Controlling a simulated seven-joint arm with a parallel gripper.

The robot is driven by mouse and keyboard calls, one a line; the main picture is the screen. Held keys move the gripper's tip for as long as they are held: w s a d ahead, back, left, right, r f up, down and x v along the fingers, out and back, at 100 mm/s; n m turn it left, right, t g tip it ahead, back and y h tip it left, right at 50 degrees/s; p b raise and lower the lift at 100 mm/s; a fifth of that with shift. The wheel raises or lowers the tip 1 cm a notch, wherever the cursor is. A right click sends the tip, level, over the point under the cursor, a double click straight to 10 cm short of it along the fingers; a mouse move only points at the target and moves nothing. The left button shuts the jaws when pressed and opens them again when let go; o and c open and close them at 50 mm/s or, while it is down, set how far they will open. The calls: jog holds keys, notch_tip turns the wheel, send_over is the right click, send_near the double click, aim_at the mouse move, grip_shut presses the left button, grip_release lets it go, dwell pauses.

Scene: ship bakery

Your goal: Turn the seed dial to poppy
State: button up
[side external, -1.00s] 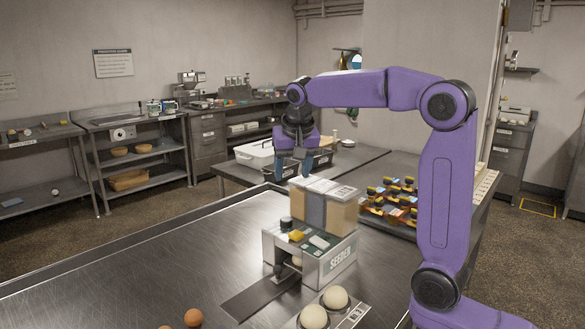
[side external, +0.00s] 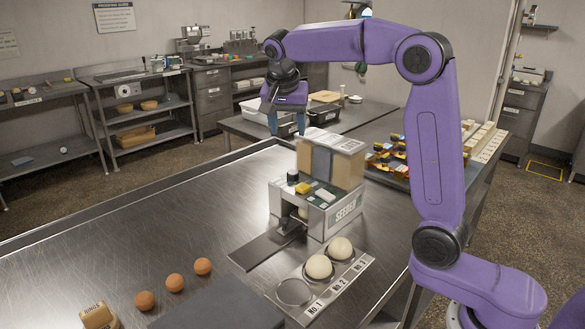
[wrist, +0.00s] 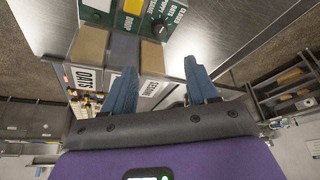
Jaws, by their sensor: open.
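The seeder (side external: 345,212) stands on the steel table, with tan and grey hoppers (side external: 318,160) on top. Its seed dial, a black round knob (side external: 292,177), sits on the dark green panel.
A tray (side external: 310,310) marked No. 1 to No. 3 holds two pale dough balls; No. 1 is empty. Three brown balls (side external: 174,283) lie front left. A dark flat block (side external: 215,312) is at the front. Coloured items (side external: 385,160) are behind the seeder. The table's left is clear.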

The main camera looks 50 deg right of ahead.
aim_at(293, 172)
jog(key=x, duration=1.6)
jog(key=shift+s+f, duration=0.1)
jog(key=c, duration=1)
